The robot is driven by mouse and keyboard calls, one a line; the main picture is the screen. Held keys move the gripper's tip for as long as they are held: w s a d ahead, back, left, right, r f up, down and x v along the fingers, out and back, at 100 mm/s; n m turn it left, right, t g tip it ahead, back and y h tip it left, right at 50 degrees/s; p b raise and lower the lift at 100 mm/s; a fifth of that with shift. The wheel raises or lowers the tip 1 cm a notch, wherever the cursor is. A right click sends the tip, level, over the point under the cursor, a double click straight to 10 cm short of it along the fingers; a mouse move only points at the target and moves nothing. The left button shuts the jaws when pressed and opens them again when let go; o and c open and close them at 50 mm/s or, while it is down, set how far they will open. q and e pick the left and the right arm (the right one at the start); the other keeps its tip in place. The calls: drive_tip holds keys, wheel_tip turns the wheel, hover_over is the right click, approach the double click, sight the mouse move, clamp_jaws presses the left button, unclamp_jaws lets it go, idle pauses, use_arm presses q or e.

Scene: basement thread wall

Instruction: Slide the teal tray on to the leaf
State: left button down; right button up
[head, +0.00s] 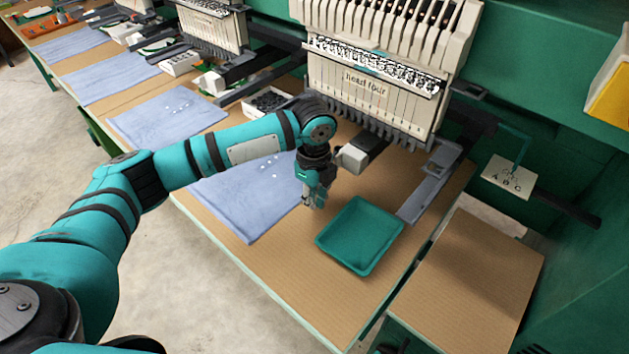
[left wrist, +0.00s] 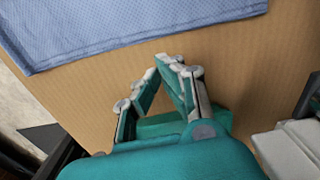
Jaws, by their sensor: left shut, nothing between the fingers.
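The teal tray (head: 372,263) lies flat and empty on the brown tabletop, near its right end. The leaf (head: 465,285) is the brown panel to the right of the table, with a narrow dark gap between them. My left gripper (head: 312,204) points down beside the tray's left side, between it and a blue cloth. Whether it touches the tray or the table I cannot tell. Its fingertips are together with nothing between them, as the left wrist view (left wrist: 168,62) also shows. My right gripper is not in view.
A blue cloth (head: 245,195) lies left of my gripper. The embroidery head (head: 375,85) stands behind the tray, with a grey metal arm (head: 432,185) reaching near the tray's back right. The leaf's top is clear.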

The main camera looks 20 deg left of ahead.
sight(367, 241)
use_arm(q)
drive_tip(key=d, duration=0.1)
drive_tip(key=s+d+p, duration=0.1)
drive_tip(key=d, duration=0.1)
drive_tip(key=shift+d+f, duration=0.1)
drive_tip(key=shift+d, duration=0.05)
drive_tip(key=shift+s+d, duration=0.1)
drive_tip(key=shift+d, duration=0.2)
drive_tip(key=shift+f, duration=0.1)
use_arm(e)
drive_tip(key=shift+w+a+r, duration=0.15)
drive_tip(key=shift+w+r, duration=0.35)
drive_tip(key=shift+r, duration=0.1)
